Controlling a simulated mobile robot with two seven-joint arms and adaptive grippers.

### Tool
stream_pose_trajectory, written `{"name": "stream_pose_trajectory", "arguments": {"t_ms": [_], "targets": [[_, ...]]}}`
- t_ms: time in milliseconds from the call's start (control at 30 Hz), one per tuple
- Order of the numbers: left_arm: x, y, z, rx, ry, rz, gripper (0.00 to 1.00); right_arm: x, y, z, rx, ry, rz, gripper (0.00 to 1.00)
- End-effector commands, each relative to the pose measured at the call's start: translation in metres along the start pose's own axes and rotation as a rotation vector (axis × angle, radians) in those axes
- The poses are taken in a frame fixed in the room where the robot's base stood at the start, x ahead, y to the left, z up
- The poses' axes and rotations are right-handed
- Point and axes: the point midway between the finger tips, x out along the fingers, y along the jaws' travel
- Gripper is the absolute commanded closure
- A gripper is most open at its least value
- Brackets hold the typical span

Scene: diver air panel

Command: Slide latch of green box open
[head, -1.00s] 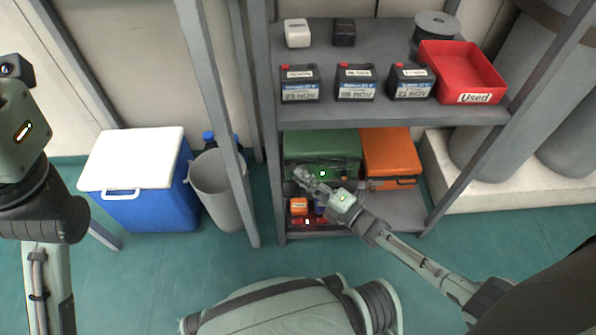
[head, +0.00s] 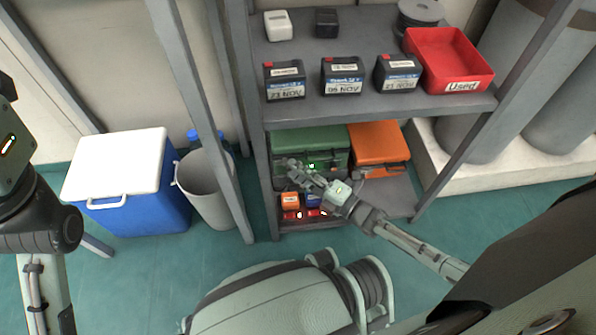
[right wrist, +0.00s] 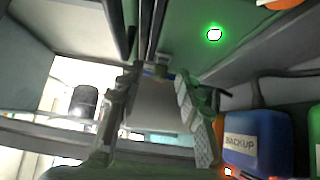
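The green box (head: 308,139) stands on the lower shelf at the left, with a small green light on its front. A green surface with a bright green light, seemingly this box, fills the upper right of the right wrist view (right wrist: 240,45). My right gripper (head: 290,168) is in front of the box's lower left front. The latch cannot be made out; the gripper partly covers the box front. My left arm shows at the left edge, but its gripper is out of view.
An orange box (head: 378,142) stands right of the green one. Small batteries, including an orange one (head: 290,201) and a blue one marked BACKUP (right wrist: 255,140), sit below the gripper. The upper shelf (head: 350,106) overhangs, and an upright post (head: 252,110) stands at the left.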

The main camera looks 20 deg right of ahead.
Motion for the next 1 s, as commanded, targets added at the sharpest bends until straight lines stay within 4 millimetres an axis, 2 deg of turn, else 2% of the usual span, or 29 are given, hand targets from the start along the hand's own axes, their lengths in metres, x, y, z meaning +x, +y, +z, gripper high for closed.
{"name": "stream_pose_trajectory", "arguments": {"t_ms": [167, 400, 600, 800, 1000], "targets": [[-0.001, 0.000, 0.000, 0.000, -0.002, 0.000, 0.60, -0.017, -0.001, 0.000, 0.001, -0.001, -0.002, 0.65], [-0.001, 0.000, 0.001, 0.000, -0.004, 0.001, 0.60, -0.068, -0.002, -0.001, 0.001, 0.000, -0.005, 0.65], [-0.002, 0.000, 0.001, 0.000, -0.005, 0.002, 0.60, -0.103, 0.000, 0.000, 0.000, 0.000, -0.002, 0.65], [-0.002, 0.000, 0.001, 0.000, -0.005, 0.002, 0.60, -0.119, 0.000, 0.000, 0.000, -0.001, -0.001, 0.65], [-0.002, 0.000, 0.001, 0.000, -0.005, 0.002, 0.60, -0.121, 0.000, 0.000, 0.000, -0.001, 0.000, 0.65]]}}
